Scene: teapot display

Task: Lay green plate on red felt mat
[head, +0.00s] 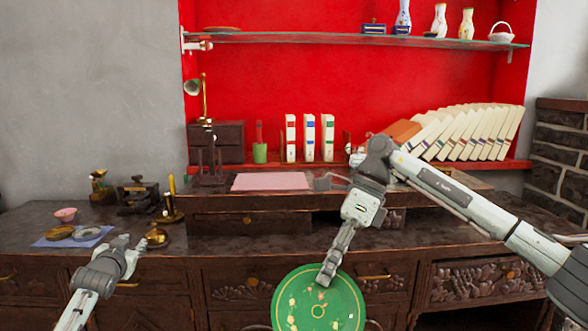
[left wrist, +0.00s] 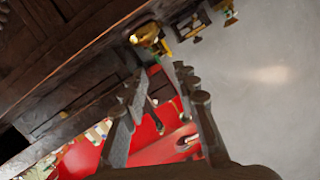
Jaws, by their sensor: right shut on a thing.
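The green plate (head: 318,303), with a floral pattern, hangs in front of the desk's drawers in the head view, its face toward me and its lower edge cut off. My right gripper (head: 326,278) is shut on the plate's upper part. The red felt mat (head: 270,181), looking pinkish, lies flat and bare on the raised back part of the desk, above and left of the plate. My left gripper (head: 130,248) is empty at the desk's front left; its fingers show apart in the left wrist view (left wrist: 160,75).
A blue mat (head: 72,242) with small dishes lies at the left, near a pink bowl (head: 66,214). A brass candlestick (head: 170,200) and a bell (head: 156,237) stand near my left gripper. Books (head: 309,138) and a small green pot (head: 260,152) stand behind the red mat, below a glass shelf (head: 350,38).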

